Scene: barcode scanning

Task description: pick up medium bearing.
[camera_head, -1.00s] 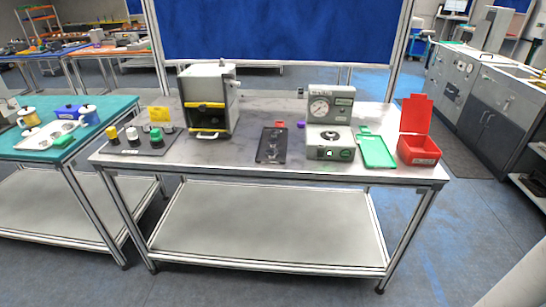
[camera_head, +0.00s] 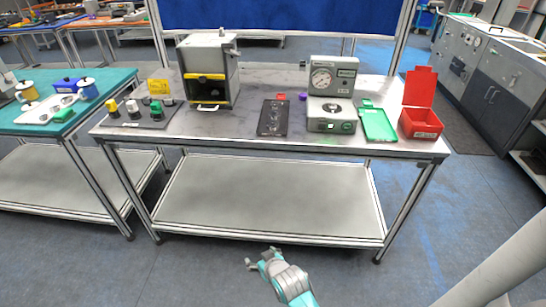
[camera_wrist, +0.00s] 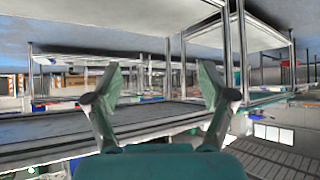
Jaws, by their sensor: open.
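A dark tray (camera_head: 274,118) lies on the middle of the metal table and bears a few small, shiny round parts (camera_head: 272,124) in a row. They look like bearings, but they are too small here to tell which is the medium one. My gripper (camera_head: 258,257) is low in front of the table, well below the tabletop and apart from the tray. It is open and empty. In the wrist view its two fingers (camera_wrist: 160,82) stand wide apart, with only table frames and the room beyond; no bearing shows there.
A gauge machine (camera_head: 332,90) stands right of the tray, then a green tray (camera_head: 378,124) and an open red box (camera_head: 420,122). A grey device (camera_head: 208,70) and a dark mat (camera_head: 122,127) with several knobs are left. The table's front edge (camera_head: 270,148) and lower shelf (camera_head: 265,200) face my arm.

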